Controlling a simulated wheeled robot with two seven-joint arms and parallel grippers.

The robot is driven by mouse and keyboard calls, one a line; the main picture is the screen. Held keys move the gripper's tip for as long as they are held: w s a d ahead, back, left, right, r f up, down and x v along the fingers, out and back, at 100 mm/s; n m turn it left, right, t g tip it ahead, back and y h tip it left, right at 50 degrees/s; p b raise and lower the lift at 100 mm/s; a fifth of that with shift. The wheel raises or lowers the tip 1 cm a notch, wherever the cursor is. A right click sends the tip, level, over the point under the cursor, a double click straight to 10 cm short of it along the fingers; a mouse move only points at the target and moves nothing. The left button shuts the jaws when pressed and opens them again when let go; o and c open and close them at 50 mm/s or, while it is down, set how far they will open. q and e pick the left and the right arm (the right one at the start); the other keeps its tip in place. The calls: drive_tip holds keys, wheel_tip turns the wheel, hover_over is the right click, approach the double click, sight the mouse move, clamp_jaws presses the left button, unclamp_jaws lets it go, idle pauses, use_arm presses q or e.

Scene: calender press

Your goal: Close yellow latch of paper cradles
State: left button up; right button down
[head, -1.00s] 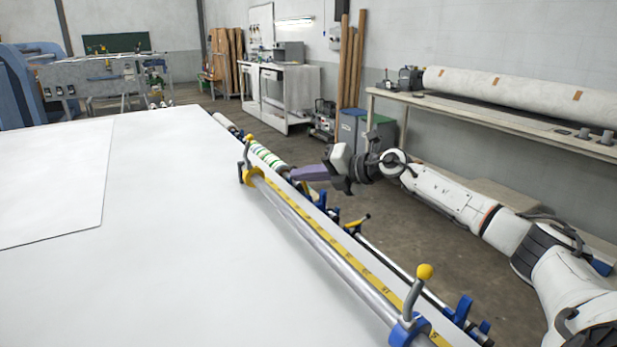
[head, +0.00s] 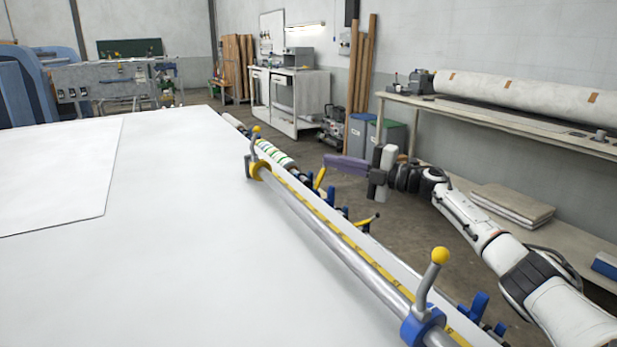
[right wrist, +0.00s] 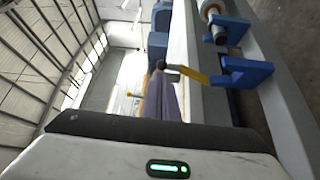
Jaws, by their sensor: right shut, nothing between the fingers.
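A yellow latch (head: 320,178) stands tilted up on the blue paper cradles beside the white table. My right gripper (head: 328,160), with purple fingers, is shut and empty just above this latch. In the right wrist view, the gripper's purple fingers (right wrist: 165,100) are close to a yellow latch (right wrist: 190,75) on a blue cradle (right wrist: 240,72); I cannot tell whether they touch. A second latch with a yellow arm (head: 366,221) sits nearer along the cradle row, sticking out to the right. My left gripper is not in view.
The white table (head: 150,260) fills the left. Along its right edge runs a metal bar (head: 335,246) with upright yellow-knobbed levers (head: 439,256). A bench (head: 500,125) with a large roll stands right.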

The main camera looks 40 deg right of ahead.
drive_tip(key=d+f+b, duration=0.3)
drive_tip(key=shift+s+d, duration=0.3)
drive_tip(key=shift+d, duration=0.1)
idle(0.4)
idle(0.4)
